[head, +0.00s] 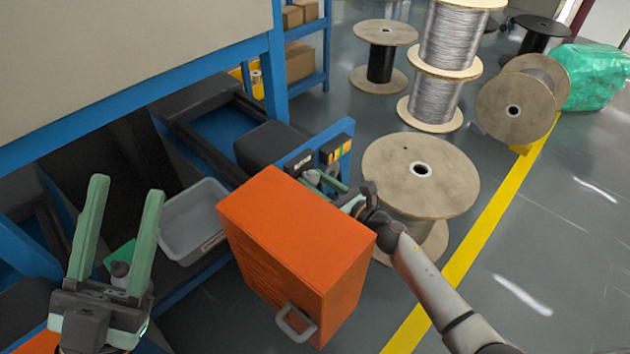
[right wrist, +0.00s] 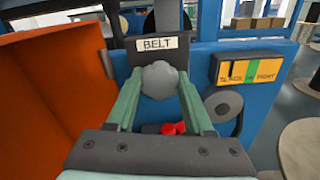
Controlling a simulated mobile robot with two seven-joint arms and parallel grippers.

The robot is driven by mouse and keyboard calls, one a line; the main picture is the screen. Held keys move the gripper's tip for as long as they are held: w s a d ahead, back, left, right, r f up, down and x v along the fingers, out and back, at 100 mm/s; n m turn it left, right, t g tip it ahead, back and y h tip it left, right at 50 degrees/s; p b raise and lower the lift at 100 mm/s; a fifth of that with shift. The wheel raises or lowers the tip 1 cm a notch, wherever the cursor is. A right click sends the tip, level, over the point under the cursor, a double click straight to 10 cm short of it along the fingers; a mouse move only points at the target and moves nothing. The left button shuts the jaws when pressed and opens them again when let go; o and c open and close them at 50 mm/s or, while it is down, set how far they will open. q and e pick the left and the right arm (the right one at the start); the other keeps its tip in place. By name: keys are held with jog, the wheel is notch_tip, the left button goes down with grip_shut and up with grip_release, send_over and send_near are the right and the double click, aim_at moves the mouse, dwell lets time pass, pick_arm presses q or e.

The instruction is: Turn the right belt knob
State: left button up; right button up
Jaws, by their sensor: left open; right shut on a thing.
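The belt knob (right wrist: 160,80) is a grey rounded knob on a dark plate under a white BELT label (right wrist: 157,44) in the right wrist view. My right gripper (right wrist: 158,86) is shut on it, one green finger on each side. In the head view the knob (head: 312,177) is small and partly hidden by my right gripper (head: 320,178), behind the orange cabinet. My left gripper (head: 127,188) is open and empty at the lower left, over the dark machine area and far from the knob.
The orange cabinet (head: 290,240) stands close beside my right gripper. A sign with orange and green panels (right wrist: 247,70) and a dark round part (right wrist: 223,103) sit right of the knob. A red part (right wrist: 172,128) shows below it. A large wooden spool (head: 440,180) stands near my right arm.

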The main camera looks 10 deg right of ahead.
grip_shut()
jog(key=shift+f+m+p, duration=0.1)
jog(key=shift+m+p, duration=0.5)
jog(key=shift+m, duration=2.2)
jog(key=o, duration=0.9)
grip_release()
